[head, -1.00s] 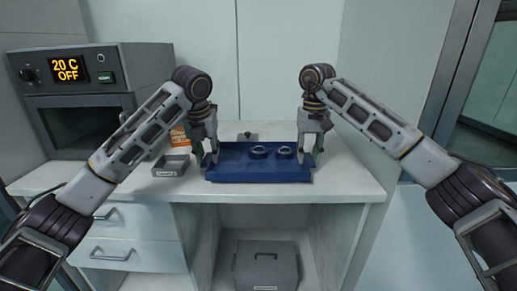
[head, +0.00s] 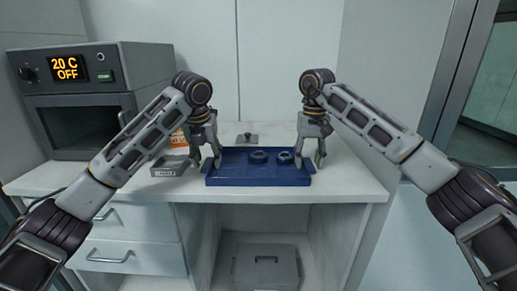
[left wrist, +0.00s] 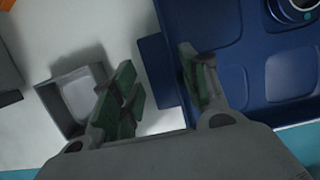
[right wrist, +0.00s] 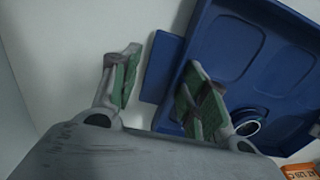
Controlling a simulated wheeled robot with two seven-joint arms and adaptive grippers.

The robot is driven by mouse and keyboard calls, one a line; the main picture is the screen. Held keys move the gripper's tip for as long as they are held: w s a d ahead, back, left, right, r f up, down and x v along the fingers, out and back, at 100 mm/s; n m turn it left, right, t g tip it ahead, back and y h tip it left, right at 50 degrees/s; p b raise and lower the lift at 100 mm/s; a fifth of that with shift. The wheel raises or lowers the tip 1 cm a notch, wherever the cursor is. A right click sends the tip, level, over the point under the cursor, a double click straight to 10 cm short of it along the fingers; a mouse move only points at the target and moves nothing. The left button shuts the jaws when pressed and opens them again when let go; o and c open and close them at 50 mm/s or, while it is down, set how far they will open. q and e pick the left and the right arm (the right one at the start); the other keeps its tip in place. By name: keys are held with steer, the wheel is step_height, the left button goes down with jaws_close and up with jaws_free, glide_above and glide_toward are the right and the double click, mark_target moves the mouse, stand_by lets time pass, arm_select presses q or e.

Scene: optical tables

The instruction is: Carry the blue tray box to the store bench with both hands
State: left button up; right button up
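The blue tray box (head: 258,180) sits on the white worktop, with two round ring-shaped parts (head: 258,156) (head: 282,156) inside. My left gripper (head: 208,162) is at its left end. In the left wrist view its fingers (left wrist: 158,88) are spread either side of the tray's end tab (left wrist: 158,68), with gaps showing. My right gripper (head: 310,160) is at the right end. In the right wrist view its fingers (right wrist: 163,88) are spread either side of the other tab (right wrist: 161,66). Both grippers are open. The store bench cannot be identified.
A grey oven (head: 98,88) stands at the back left. A small grey labelled box (head: 169,167) and an orange box (head: 178,140) are left of the tray. A small grey item (head: 247,139) lies behind it. A lidded grey box (head: 266,268) is below the worktop.

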stand_by(0.4)
arm_select(q)
steer(key=v, duration=1.2)
stand_by(0.6)
steer(key=shift+w, duration=0.1)
arm_select(e)
steer(key=shift+r, duration=0.15)
step_height(320, 180, up, 12)
steer(key=shift+f, duration=0.2)
stand_by(1.2)
stand_by(0.5)
